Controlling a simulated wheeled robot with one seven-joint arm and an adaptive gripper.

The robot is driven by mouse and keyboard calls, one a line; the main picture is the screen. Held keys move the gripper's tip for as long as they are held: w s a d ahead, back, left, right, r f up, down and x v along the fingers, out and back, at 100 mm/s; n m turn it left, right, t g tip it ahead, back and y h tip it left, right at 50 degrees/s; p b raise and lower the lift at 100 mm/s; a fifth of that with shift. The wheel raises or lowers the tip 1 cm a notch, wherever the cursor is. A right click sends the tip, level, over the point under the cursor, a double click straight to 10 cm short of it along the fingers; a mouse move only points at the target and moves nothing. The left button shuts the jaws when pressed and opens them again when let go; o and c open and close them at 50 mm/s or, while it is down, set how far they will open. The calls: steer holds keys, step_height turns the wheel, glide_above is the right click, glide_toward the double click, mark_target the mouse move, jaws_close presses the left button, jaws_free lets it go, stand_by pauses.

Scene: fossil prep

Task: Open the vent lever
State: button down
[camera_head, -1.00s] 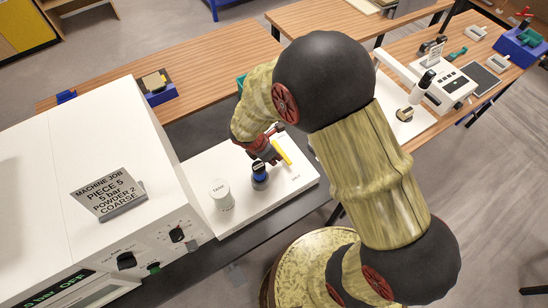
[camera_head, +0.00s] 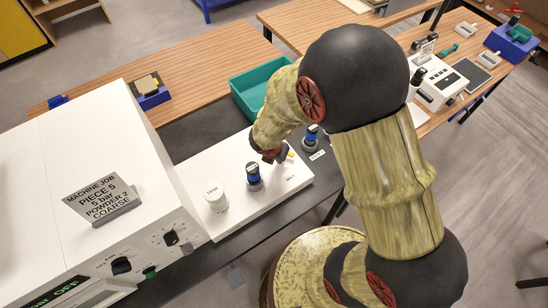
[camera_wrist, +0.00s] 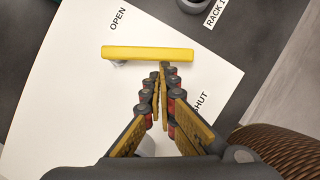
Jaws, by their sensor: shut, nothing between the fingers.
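The yellow vent lever (camera_wrist: 148,53) lies across the upper middle of the wrist view, above a white panel (camera_wrist: 60,110). A grey post shows under its left end. The printed word OPEN is above and left of it, and SHUT is below and right. My gripper (camera_wrist: 161,70) is shut and empty, its fingertips at the lever's lower edge, right of its middle; I cannot tell whether they touch. In the head view my gripper (camera_head: 279,158) is low over the panel, and only a small yellow bit of the lever (camera_head: 291,154) shows beside it.
A blue-banded bottle (camera_head: 253,177) and a white cup (camera_head: 216,200) stand on the panel left of my gripper. Another blue-banded bottle (camera_head: 311,138) stands on the dark bench behind. A teal bin (camera_head: 240,94) is farther back. The white machine (camera_head: 105,150) stands at left.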

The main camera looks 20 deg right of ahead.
steer(key=d+n, duration=0.1)
steer(key=n, duration=0.1)
steer(key=w+d+n+y, duration=0.1)
steer(key=shift+d+n+t, duration=0.3)
steer(key=shift+n+t, duration=0.1)
steer(key=shift+w+d, duration=0.9)
steer(key=shift+w+d+p, duration=0.1)
steer(key=shift+p, duration=0.2)
